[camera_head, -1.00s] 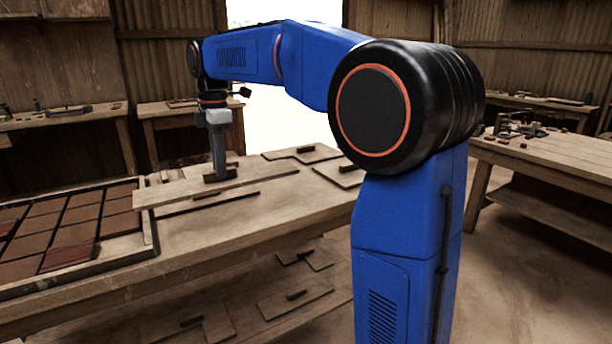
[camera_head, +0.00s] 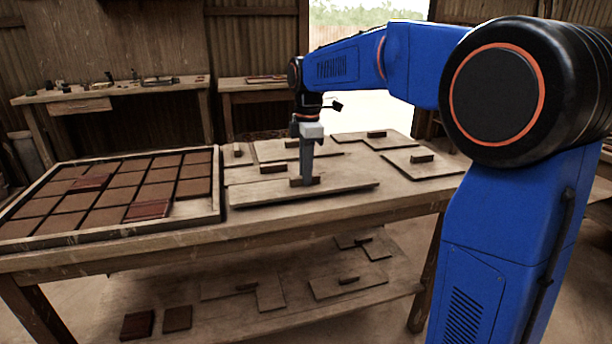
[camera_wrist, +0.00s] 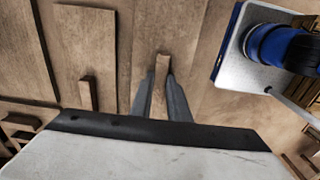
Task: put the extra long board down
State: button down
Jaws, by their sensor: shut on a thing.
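The extra long board (camera_head: 345,188) is a flat, pale wooden plank with a small dark block handle on top. In the head view it lies lengthwise across the workbench, right of the tile tray. My gripper (camera_head: 304,182) points straight down and is shut on its handle. In the wrist view my gripper (camera_wrist: 161,98) has its two grey fingers on either side of the handle (camera_wrist: 162,68). The board is at or very near the bench top; I cannot tell whether it touches. The gripper hides part of the handle.
A wooden tray (camera_head: 222,195) of brown tiles, some redder, fills the bench's left side. Other handled boards lie behind and right of the held board, including one at the right (camera_head: 440,168). More boards are on the lower shelf (camera_head: 250,325). Side benches stand behind.

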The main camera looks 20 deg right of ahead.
jog(key=shift+f, duration=0.6)
jog(key=c, duration=1.7)
grip_release()
jog(key=shift+f, duration=0.15)
notch_tip(320, 180, up, 12)
jog(key=shift+d+r, duration=0.15)
jog(key=s+d+f+m+t, duration=0.1)
jog(key=s+d+f+m, duration=0.1)
jog(key=s+f+m, duration=0.4)
jog(key=s+d+f+m+t, duration=0.2)
jog(key=s+f+m, duration=0.4)
jog(key=s, duration=1)
jog(key=s+d+f+m+t, duration=0.1)
jog(key=s+d+f+m, duration=0.2)
jog(key=s+f+m, duration=0.3)
jog(key=shift+s+d+f+t, duration=0.15)
jog(key=shift+s+f, duration=0.45)
jog(key=shift+s, duration=0.3)
jog(key=shift+s+a+f+t, duration=0.1)
jog(key=shift+s+f, duration=0.45)
jog(key=shift+s, duration=0.4)
jog(key=shift+s+d+f+t, duration=0.15)
jog(key=shift+s+f, duration=0.45)
jog(key=shift+s, duration=0.3)
